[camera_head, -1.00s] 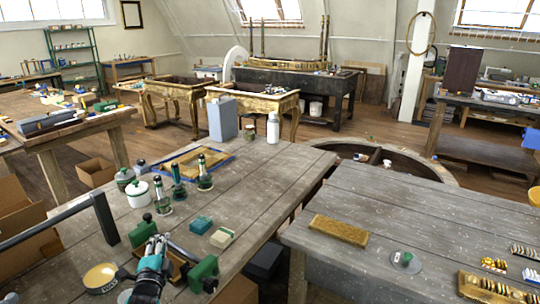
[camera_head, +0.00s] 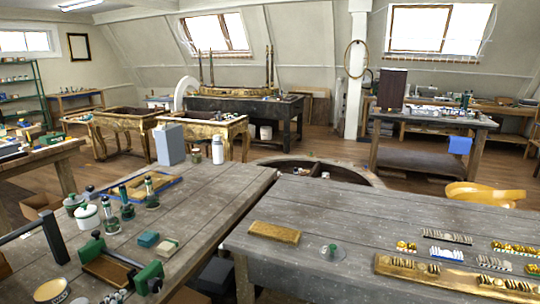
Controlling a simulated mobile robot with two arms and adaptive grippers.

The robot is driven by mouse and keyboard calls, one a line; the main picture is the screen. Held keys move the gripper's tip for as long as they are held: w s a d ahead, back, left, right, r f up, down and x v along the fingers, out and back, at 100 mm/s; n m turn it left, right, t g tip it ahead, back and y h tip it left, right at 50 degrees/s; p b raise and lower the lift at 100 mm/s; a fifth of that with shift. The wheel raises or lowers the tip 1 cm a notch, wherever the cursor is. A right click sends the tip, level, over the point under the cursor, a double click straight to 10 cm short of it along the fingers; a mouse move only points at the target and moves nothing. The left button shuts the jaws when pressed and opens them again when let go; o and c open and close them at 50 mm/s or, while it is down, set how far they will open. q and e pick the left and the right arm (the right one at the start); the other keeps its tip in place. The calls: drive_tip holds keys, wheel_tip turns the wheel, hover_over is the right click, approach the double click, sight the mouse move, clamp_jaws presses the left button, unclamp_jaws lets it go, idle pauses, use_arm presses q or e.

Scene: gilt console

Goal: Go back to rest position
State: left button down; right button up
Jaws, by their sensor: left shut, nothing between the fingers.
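My left gripper (camera_head: 112,296) shows only as a small piece at the bottom edge of the head view, at the left, in front of the green clamp (camera_head: 148,278) on the left workbench (camera_head: 200,215). It is shut and empty; most of it is below the picture. My right gripper is not in view.
The left bench holds green-capped bottles (camera_head: 126,205), a white lidded pot (camera_head: 87,217), a blue-edged tray (camera_head: 150,187) and a grey box (camera_head: 170,145). The right bench (camera_head: 300,215) bears a gilt strip (camera_head: 274,232) and a long gilt piece (camera_head: 440,277). Its middle is fairly clear.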

use_arm(q)
drive_tip(key=s+d+f+n+g+h, duration=0.25)
drive_tip(key=s+d+f, duration=0.25)
drive_tip(key=s, duration=0.3)
drive_tip(key=s+d+f+n+g+h, duration=0.1)
drive_tip(key=s+d+f+n+g, duration=0.3)
drive_tip(key=s, duration=0.4)
drive_tip(key=s+d+f+n+g+h, duration=0.1)
drive_tip(key=s+d+g, duration=0.25)
drive_tip(key=s, duration=0.45)
drive_tip(key=s+d+f+n+g+h, duration=0.15)
drive_tip(key=s+d, duration=0.25)
drive_tip(key=s, duration=0.4)
wheel_tip(320, 180, down, 24)
drive_tip(key=r+g, duration=0.1)
drive_tip(key=g, duration=0.1)
drive_tip(key=s+a+f+y, duration=0.1)
drive_tip(key=s+a+f, duration=0.1)
drive_tip(key=s+f, duration=1.6)
drive_tip(key=shift+a+f+g+b, duration=0.2)
drive_tip(key=shift+f+g+b, duration=0.2)
drive_tip(key=shift+f, duration=0.25)
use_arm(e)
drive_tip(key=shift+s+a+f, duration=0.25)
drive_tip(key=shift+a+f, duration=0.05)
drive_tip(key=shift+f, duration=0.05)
